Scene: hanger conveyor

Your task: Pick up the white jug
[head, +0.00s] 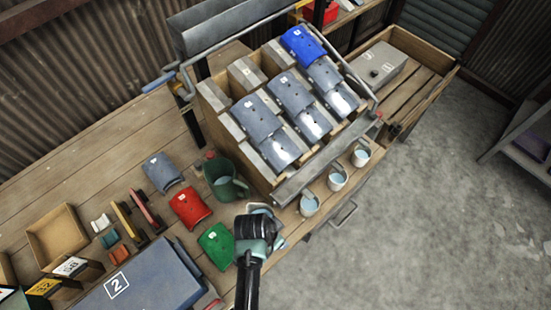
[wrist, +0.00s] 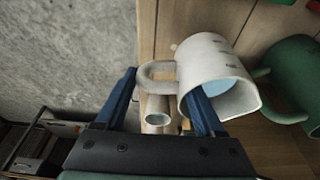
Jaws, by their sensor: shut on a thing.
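The white jug (wrist: 215,58) fills the middle right of the wrist view, its mouth toward the camera and pale blue inside. Its loop handle (wrist: 157,70) points left. My gripper (wrist: 161,82) is shut on the jug, with the handle and near wall between its blue fingers. The left finger is outside the handle; the right finger overlaps the mouth, apparently inside it. In the head view my gripper (head: 262,228) is at the bench's front edge and hides most of the jug.
A green jug (head: 225,183) stands close by, also right in the wrist view (wrist: 297,72). White cups (head: 309,204) line the bench edge near a rack (head: 290,185). Green (head: 216,244) and red (head: 189,206) curved pieces lie to the left. Open floor (head: 440,220) is right.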

